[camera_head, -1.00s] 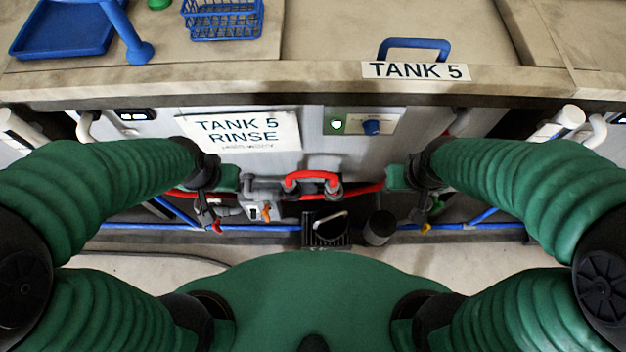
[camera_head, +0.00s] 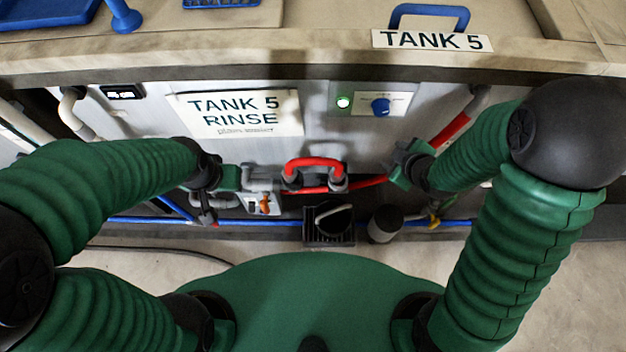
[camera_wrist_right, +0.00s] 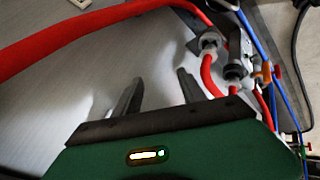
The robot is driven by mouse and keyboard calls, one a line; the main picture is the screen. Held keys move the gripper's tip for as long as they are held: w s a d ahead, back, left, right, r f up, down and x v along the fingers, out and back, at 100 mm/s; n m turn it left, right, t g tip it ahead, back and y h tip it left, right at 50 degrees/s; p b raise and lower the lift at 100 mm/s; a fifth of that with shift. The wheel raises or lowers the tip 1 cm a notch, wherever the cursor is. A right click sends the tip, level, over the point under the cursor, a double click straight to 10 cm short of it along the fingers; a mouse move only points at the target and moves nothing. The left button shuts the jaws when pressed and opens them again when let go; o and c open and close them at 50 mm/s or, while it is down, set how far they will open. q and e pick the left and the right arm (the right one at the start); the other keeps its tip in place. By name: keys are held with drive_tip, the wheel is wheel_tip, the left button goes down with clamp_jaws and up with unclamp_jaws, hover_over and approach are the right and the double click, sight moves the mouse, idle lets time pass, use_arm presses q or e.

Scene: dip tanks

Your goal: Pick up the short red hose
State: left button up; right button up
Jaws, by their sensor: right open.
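The short red hose (camera_head: 314,162) is a small arch between two grey fittings, low on the tank front below the rinse sign. In the right wrist view, red hose ends (camera_wrist_right: 206,76) run down from grey fittings at the right and pass behind my gripper housing. My right gripper (camera_head: 396,172) is right of the arch, apart from it and tilted. Its two fingers (camera_wrist_right: 160,76) are spread and empty in the wrist view. My left gripper (camera_head: 240,178) is left of the arch, near a grey valve; its fingers are too small to judge.
A longer red hose (camera_head: 448,132) runs along the tank front and crosses the wrist view. A grey valve with an orange handle (camera_head: 264,205) is left of the arch. A black box (camera_head: 330,225) and blue pipe (camera_head: 270,222) lie below. The worktop edge (camera_head: 230,72) overhangs above.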

drive_tip(key=w+a+f+n+t+y+b, duration=0.1)
drive_tip(key=a+f+n+y+b, duration=0.2)
drive_tip(key=f, duration=0.5)
drive_tip(key=s+a+f+n+t+y+b, duration=0.3)
drive_tip(key=s+a+n+y+b, duration=0.35)
drive_tip(key=a+n+y, duration=0.35)
drive_tip(key=w+a+f+h+b, duration=0.1)
drive_tip(key=w+a+h+b, duration=0.1)
drive_tip(key=w+a, duration=0.9)
drive_tip(key=shift+w+f+n+b, duration=0.15)
drive_tip(key=shift+w+n+b, duration=0.3)
drive_tip(key=shift+w, duration=0.2)
clamp_jaws()
use_arm(q)
drive_tip(key=s+x, duration=0.3)
drive_tip(key=x, duration=1.2)
drive_tip(key=shift+s+a+f, duration=0.4)
drive_tip(key=shift+s, duration=0.05)
